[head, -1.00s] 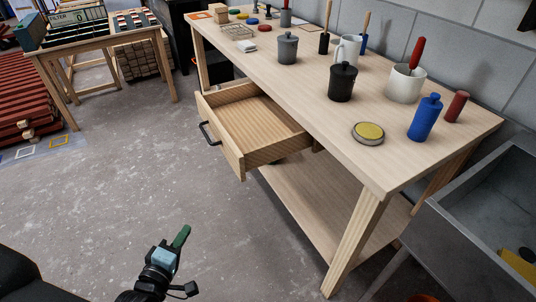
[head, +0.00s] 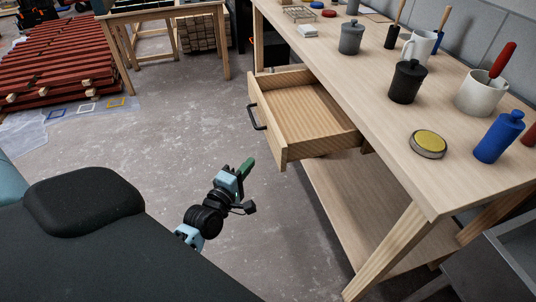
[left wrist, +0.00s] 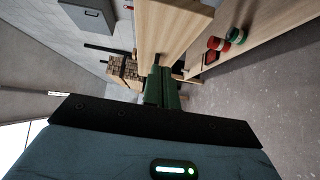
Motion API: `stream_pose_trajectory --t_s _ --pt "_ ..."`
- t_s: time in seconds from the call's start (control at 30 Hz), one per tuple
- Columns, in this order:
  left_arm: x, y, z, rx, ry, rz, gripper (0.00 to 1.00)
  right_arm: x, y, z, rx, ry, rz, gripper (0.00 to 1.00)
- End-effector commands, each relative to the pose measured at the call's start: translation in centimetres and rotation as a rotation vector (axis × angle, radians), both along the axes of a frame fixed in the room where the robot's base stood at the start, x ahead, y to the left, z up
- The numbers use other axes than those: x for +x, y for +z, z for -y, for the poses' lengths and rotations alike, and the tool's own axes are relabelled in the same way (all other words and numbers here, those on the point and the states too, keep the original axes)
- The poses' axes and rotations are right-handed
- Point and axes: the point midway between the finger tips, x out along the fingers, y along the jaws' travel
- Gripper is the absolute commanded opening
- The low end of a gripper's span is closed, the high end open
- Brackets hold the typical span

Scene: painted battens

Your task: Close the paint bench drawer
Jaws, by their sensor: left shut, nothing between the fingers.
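The paint bench drawer (head: 282,135) is pulled out from under the wooden paint bench (head: 400,150) in the head view. It is empty inside, with a black bar handle (head: 256,118) on its front. My left gripper (head: 248,167) has green fingers that are shut and empty. It is in front of the drawer, nearer to me and apart from it. In the left wrist view the shut green fingers (left wrist: 161,88) point toward a pale wooden part. My right gripper is not in view.
On the bench top stand a black jar (head: 407,82), a yellow-topped tin (head: 428,143), a blue bottle (head: 498,137) and a white pot (head: 480,92). Red battens (head: 60,75) are stacked at the far left. The concrete floor (head: 170,140) before the drawer is clear.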

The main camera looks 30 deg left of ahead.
Motion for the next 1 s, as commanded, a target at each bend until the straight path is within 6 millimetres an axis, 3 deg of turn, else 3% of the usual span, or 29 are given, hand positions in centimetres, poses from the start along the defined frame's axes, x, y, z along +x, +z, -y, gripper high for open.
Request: stream_pose_trajectory --t_s 0.2,0.4,1.0 --pt "4.0 0.0 -0.3 0.0 0.0 0.0 0.0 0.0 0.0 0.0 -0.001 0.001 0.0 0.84" --pt "6.0 0.1 1.5 -0.002 0.001 0.0 0.0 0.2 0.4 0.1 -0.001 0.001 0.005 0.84" --pt "6.9 0.0 2.3 0.0 0.0 -0.001 0.0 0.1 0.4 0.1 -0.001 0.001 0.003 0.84"
